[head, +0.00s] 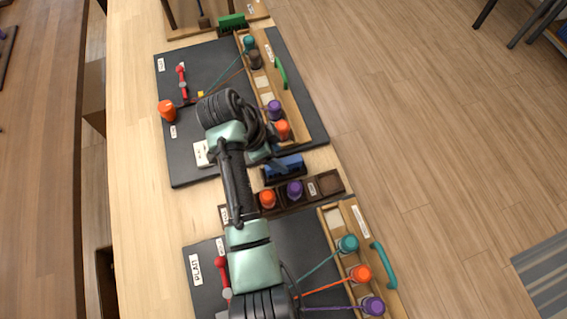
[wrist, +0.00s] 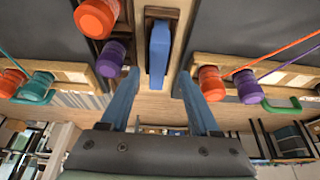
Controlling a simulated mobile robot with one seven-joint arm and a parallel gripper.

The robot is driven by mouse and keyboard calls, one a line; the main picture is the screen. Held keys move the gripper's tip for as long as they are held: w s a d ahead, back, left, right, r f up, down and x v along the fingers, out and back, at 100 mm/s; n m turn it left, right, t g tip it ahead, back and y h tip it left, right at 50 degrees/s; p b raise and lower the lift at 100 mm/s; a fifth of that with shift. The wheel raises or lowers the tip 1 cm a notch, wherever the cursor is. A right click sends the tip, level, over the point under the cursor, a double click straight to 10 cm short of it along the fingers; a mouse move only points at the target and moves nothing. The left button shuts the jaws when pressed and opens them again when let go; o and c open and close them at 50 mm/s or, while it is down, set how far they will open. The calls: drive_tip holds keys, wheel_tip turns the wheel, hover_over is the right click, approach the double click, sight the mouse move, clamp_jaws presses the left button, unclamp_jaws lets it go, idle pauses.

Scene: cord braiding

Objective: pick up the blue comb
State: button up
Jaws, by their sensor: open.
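The blue comb (head: 287,162) sits in a dark holder between the two dark boards in the head view. In the wrist view the blue comb (wrist: 160,48) stands at upper middle, its long side pointing towards me, with the dark holder behind it. My gripper (wrist: 158,77) is open, with its two blue fingers apart. The comb appears between the fingertip lines and a little beyond them; no contact shows. In the head view my gripper (head: 272,160) is over the comb's left part and partly hides it.
A dark tray (head: 329,183) with an orange and a purple spool lies just in front of the comb. Wooden racks with corded spools (head: 348,244) stand on both boards. A green brush-like piece (head: 232,23) is at the far end. Bare table (head: 140,180) lies left.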

sight(283, 162)
drive_tip(key=x, duration=0.2)
drive_tip(key=shift+s+d+f, duration=0.15)
drive_tip(key=shift+d+f, duration=0.1)
drive_tip(key=shift+f, duration=0.15)
drive_tip(key=shift+d+f, duration=0.15)
drive_tip(key=shift+f, duration=0.3)
drive_tip(key=shift+f, duration=0.25)
clamp_jaws()
